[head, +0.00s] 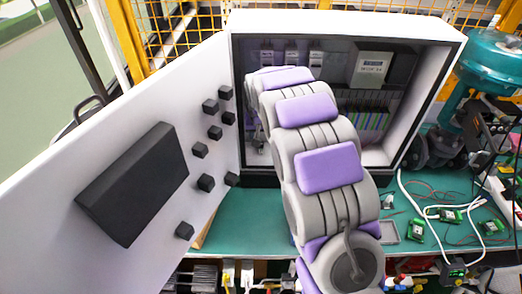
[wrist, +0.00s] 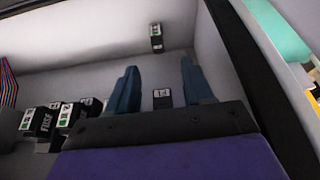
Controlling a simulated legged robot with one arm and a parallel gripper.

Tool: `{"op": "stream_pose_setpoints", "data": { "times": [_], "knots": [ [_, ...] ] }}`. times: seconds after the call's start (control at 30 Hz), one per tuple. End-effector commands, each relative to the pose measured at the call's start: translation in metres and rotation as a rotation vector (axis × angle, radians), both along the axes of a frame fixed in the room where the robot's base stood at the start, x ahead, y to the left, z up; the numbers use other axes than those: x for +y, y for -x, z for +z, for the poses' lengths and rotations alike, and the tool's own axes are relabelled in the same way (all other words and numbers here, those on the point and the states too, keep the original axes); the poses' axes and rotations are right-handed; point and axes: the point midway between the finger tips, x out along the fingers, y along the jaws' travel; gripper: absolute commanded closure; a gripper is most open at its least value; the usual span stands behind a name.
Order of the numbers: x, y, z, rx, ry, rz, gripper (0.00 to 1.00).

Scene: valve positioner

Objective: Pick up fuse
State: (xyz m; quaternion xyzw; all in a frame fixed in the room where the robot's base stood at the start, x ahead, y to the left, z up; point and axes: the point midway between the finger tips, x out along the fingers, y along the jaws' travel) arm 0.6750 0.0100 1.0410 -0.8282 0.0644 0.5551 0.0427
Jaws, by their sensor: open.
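In the wrist view, a black block with a white and green face, lettered FUSE (wrist: 38,122), sits at the left. Similar blocks stand beside it, partly hidden by my gripper. My gripper (wrist: 159,66) is open, with its two blue fingers apart and nothing held between them. A small dark block with a white label (wrist: 162,98) shows in the gap between the fingers, behind them. In the head view, my arm reaches into the cabinet and hides my gripper.
The white cabinet (head: 345,22) stands open on a green bench (head: 245,238). Its door (head: 60,205), with several black knobs and a dark panel, swings out at the left. Grey devices (head: 291,54) line the back wall. A teal valve actuator (head: 490,62) and loose wires are at the right.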

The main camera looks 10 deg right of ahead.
Motion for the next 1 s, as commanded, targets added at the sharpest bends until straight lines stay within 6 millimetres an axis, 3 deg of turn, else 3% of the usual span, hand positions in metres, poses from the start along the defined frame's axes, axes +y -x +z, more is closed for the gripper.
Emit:
{"op": "stream_pose_setpoints", "data": {
  "times": [0.13, 0.4, 0.7, 1.0],
  "knots": [
    [-0.002, -0.01, -0.027, 0.002, 0.0, 0.0, 0.49],
    [-0.003, -0.016, -0.044, -0.001, 0.0, 0.0, 0.49],
    [-0.008, -0.029, -0.082, -0.004, 0.001, 0.0, 0.49],
    [-0.008, -0.03, -0.084, -0.004, 0.001, 0.0, 0.52]
  ]
}}
